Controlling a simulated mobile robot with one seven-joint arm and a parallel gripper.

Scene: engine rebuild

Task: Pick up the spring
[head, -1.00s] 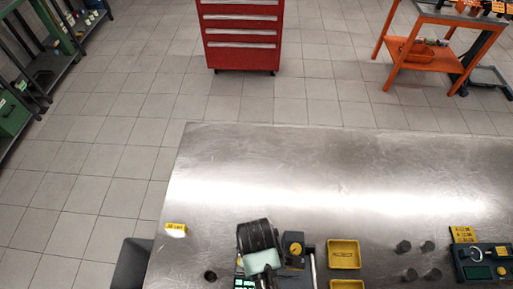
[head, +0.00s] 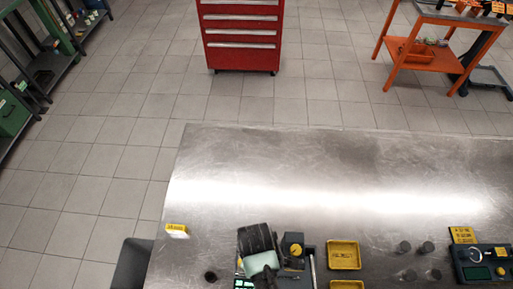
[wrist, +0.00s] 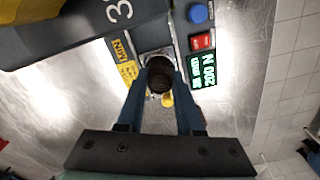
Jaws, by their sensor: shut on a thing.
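The spring (wrist: 160,79) is a small dark coil, seen nearly end-on in the wrist view. My gripper (wrist: 161,74) is shut on it, with one blue finger on each side. The spring is over a small metal seat on a dark device (wrist: 180,40) with a lit green display, a red button and a blue knob. I cannot tell whether the spring touches the seat. In the head view my arm hides the spring and most of the device at the bottom of the picture.
The metal table (head: 300,160) is clear in its far half. Yellow trays (head: 345,254) stand right of my arm, then several small grey cylinders (head: 404,247) and a dark device with a yellow label (head: 482,262). A yellow-labelled block (head: 176,230) lies left.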

